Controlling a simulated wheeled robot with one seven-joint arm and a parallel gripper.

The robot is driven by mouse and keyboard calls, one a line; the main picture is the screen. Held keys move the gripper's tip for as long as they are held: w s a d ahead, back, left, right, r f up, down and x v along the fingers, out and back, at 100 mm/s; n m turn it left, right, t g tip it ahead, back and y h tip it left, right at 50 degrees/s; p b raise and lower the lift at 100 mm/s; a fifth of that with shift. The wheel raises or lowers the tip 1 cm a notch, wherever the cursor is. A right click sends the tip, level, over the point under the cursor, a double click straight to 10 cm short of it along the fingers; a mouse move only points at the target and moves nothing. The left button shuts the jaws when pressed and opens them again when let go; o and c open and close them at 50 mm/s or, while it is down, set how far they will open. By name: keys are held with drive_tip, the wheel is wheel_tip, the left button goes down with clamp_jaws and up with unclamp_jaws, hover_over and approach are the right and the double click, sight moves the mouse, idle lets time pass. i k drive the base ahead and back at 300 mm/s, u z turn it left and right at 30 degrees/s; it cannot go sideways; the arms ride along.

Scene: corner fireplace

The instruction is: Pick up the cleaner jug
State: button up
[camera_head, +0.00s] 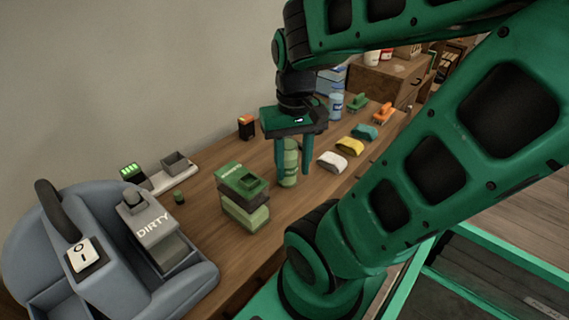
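A light green bottle-like container (291,158) stands upright on the wooden counter and may be the cleaner jug; I read no label on it. My gripper (293,178) points down with its two green fingers spread apart. The container shows between the fingers, partly covered by them. I cannot tell whether they touch it or how deep they reach around it. A green tank-like box (243,196) with a raised top and small white lettering stands to the left of my gripper.
The counter (212,165) carries a blue-grey machine (110,290) with a tank marked DIRTY at the left. White, yellow and teal pieces (349,146) lie to the right of my gripper. A small black and orange box (246,127) stands near the wall.

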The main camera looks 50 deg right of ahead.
sight(287, 164)
drive_tip(key=u, duration=0.05)
drive_tip(key=k, duration=1.05)
drive_tip(key=u, duration=0.4)
